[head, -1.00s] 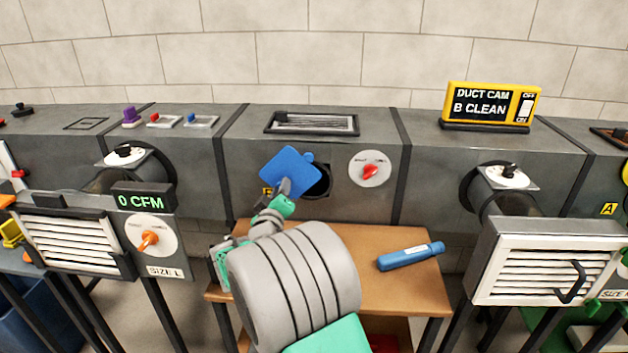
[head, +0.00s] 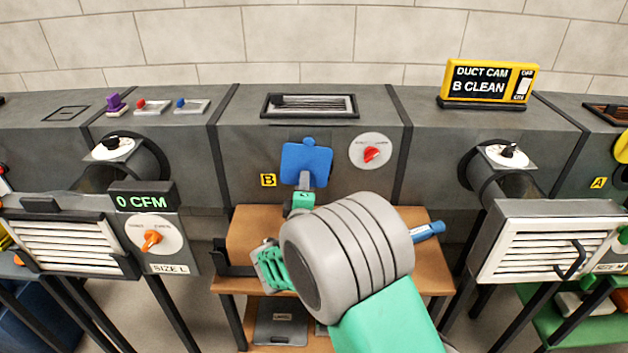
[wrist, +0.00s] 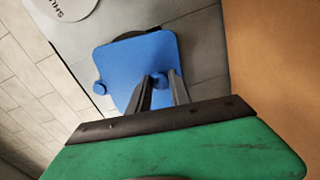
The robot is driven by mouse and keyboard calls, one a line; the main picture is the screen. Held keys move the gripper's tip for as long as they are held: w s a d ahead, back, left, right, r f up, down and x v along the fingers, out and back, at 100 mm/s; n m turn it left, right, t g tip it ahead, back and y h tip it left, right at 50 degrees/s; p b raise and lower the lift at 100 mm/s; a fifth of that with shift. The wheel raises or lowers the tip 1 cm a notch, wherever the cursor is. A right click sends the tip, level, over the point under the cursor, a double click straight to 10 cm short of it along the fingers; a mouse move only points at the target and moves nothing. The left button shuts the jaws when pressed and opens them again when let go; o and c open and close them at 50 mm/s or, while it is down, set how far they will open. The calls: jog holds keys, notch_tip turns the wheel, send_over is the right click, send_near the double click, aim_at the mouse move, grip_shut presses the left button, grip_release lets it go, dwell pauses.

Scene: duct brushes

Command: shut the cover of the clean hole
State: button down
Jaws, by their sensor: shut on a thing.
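The blue cover (head: 306,160) lies over the hole beside the yellow B label (head: 268,180) on the front of the middle duct. The duct cam display (head: 490,83) reads "B CLEAN". My gripper (head: 305,181) is at the lower part of the cover. In the wrist view, my gripper's two fingers (wrist: 159,84) are shut on a small blue knob on the cover (wrist: 130,68). A dark curved edge shows past the cover's far side there; the hole itself is otherwise hidden. I cannot tell whether the cover is flush with the duct.
A red-knobbed dial (head: 371,153) is right of the cover. A wooden table (head: 240,240) stands below, with a blue cylinder (head: 428,231) partly behind my arm. Louvred boxes stand at the left (head: 65,245) and right (head: 545,240).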

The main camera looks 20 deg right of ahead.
aim_at(305, 165)
dwell(0.4)
jog(key=c, duration=1.2)
grip_release()
jog(key=shift+o, duration=0.2)
notch_tip(305, 165, up, 4)
jog(key=shift+d+f+p, duration=0.1)
jog(key=shift+f+p, duration=0.1)
jog(key=shift+p, duration=0.6)
jog(key=s+a+r+p, duration=0.2)
jog(key=s+a+r, duration=0.1)
jog(key=s+r, duration=0.6)
jog(key=s, duration=0.4)
jog(key=shift+s+r+p, duration=0.2)
jog(key=shift+s+p, duration=0.15)
